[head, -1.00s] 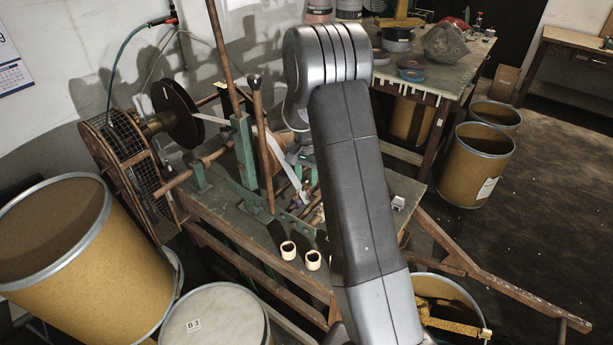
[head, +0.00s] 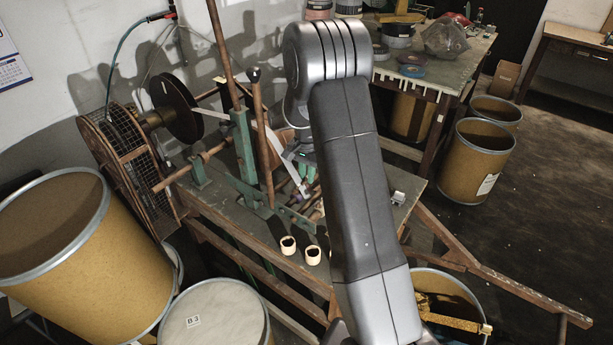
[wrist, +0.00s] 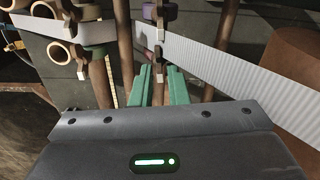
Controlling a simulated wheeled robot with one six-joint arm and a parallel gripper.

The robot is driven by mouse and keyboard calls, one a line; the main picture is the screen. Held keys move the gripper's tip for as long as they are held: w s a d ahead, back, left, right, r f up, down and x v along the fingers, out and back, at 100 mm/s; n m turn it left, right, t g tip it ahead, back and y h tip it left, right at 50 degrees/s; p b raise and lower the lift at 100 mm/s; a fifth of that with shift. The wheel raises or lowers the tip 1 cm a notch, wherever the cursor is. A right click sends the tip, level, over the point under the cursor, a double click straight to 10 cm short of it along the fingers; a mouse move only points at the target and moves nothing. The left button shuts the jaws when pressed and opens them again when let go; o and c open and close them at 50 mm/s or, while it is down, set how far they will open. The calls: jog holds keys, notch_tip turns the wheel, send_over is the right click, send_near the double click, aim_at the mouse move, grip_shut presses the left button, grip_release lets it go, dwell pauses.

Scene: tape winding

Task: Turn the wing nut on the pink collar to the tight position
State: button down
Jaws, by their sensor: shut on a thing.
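In the head view, a small purple-pink spot, apparently the collar (head: 304,190), shows beside the white tape, left of my arm. I cannot tell the nut's exact angle.
White tape (wrist: 245,75) crosses close to the fingers on the right. A second pale wing nut (wrist: 81,66) hangs to the left. Pale rings (head: 288,245) lie on the bench's front edge. The dark reel (head: 176,108) and upright posts stand left of my arm.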

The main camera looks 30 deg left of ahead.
jog(key=shift+d+m, duration=0.1)
jog(key=shift+m, duration=0.7)
jog(key=c, duration=1.5)
grip_release()
jog(key=shift+o, duration=0.2)
notch_tip(320, 180, up, 14)
jog(key=b, duration=0.3)
jog(key=shift+f, duration=0.2)
notch_tip(320, 180, down, 14)
jog(key=p, duration=0.2)
jog(key=shift+r+p, duration=0.15)
jog(key=shift+p, duration=0.2)
jog(key=shift+n, duration=0.4)
